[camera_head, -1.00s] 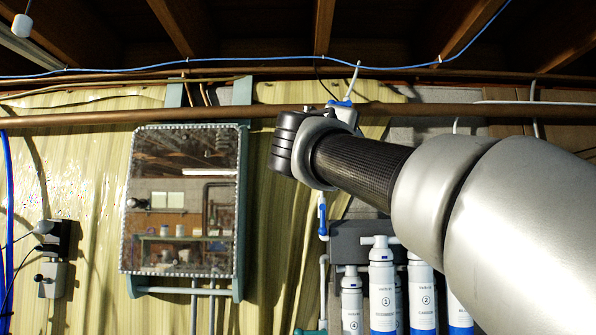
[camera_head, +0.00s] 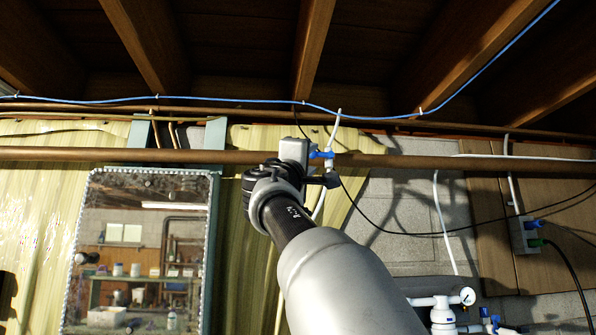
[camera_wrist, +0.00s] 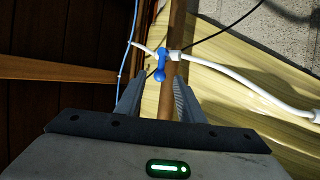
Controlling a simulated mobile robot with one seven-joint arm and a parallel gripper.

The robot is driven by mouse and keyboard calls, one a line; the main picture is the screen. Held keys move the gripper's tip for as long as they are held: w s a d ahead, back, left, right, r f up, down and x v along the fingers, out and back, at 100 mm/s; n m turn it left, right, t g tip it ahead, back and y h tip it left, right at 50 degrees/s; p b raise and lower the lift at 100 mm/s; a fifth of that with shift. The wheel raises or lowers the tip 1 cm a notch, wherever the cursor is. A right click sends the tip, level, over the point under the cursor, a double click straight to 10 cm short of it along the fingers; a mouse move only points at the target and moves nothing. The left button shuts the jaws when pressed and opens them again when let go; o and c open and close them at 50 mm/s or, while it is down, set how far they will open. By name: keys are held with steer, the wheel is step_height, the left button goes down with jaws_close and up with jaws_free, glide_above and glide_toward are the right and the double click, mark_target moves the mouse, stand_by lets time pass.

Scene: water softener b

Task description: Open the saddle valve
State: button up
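The saddle valve sits on the copper pipe, with a blue handle (camera_wrist: 160,68) and a white fitting with a white tube. In the wrist view it is just beyond my gripper (camera_wrist: 158,84). The two fingers are apart and nothing is held between them. The copper pipe (camera_wrist: 177,30) runs down behind the gap between the fingers. In the head view the blue handle (camera_head: 321,154) shows close to the right of my wrist, and my arm hides part of the valve and the fingers. Contact with the handle cannot be told.
A blue cable (camera_head: 240,99) runs along the beams above the copper pipe (camera_head: 90,154). A mirror-like cabinet (camera_head: 145,250) hangs at left. A grey box with a blue lever (camera_head: 525,232) and a white filter unit with a gauge (camera_head: 450,305) are at right. A thin black cable hangs near the valve.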

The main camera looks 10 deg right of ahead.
mark_target(316, 156)
steer(key=p+x, duration=0.4)
steer(key=x, duration=0.2)
steer(key=shift+r, duration=0.15)
steer(key=shift+w+d, duration=0.2)
steer(key=shift+w, duration=0.2)
jaws_close()
